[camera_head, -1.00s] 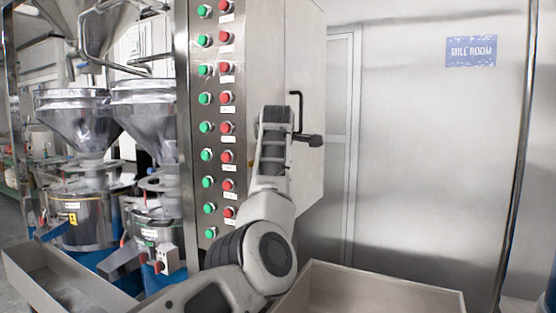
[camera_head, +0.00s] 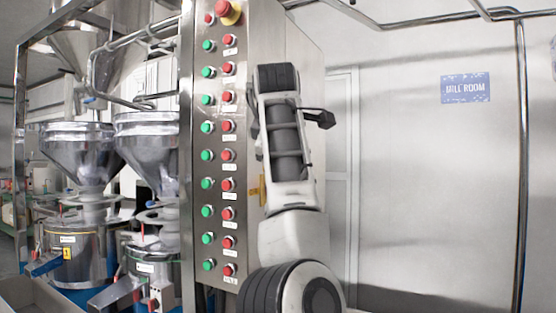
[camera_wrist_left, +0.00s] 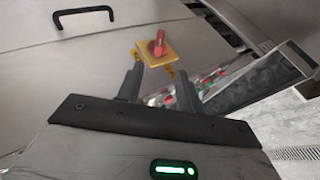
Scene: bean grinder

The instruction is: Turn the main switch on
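The main switch is a red knob (camera_wrist_left: 157,46) on a yellow square plate (camera_wrist_left: 156,57) on the metal cabinet's side. In the head view, part of the yellow plate (camera_head: 258,191) shows beside my arm, which hides the rest. My left gripper (camera_wrist_left: 160,73) is open, with its two dark fingers apart and pointing toward the plate. The fingertips appear near its lower edge; whether they touch it I cannot tell. Nothing shows between the fingers. In the head view my arm hides the gripper. My right gripper is not in view.
The cabinet front (camera_head: 218,155) carries rows of green and red buttons, with a large red button (camera_head: 229,12) on top. A black handle (camera_wrist_left: 84,14) sits on the cabinet side. Steel grinders (camera_head: 75,160) stand at left. A pale wall is at right.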

